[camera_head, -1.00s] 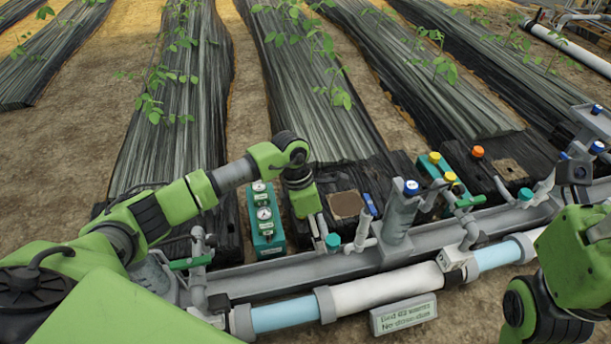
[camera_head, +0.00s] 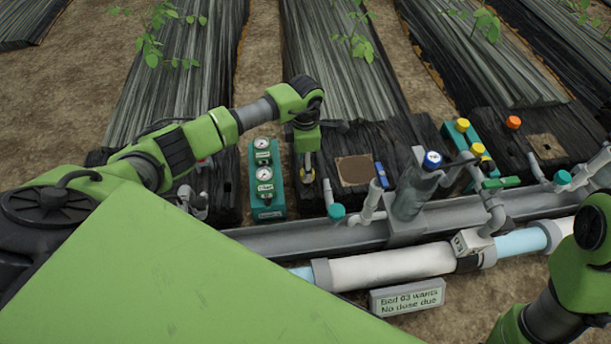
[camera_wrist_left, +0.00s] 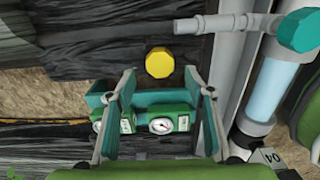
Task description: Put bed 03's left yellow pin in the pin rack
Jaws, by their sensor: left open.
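My left gripper (camera_head: 307,172) points down beside the teal gauge box (camera_head: 265,185), near the black bed end. In the left wrist view the gripper (camera_wrist_left: 165,82) has its fingers apart, with nothing held. A yellow round pin head (camera_wrist_left: 159,62) shows just beyond the fingertips, roughly centred between them. In the head view the gripper mostly hides this spot.
A blue-capped grey cylinder (camera_head: 410,190) and teal-capped pipes (camera_head: 336,212) stand right of the left gripper. A grey trough (camera_head: 300,236) and white pipe (camera_head: 390,266) run in front. A sign (camera_head: 407,297) reads "Bed 03 wants No dose due". An orange knob (camera_head: 513,122) is farther right.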

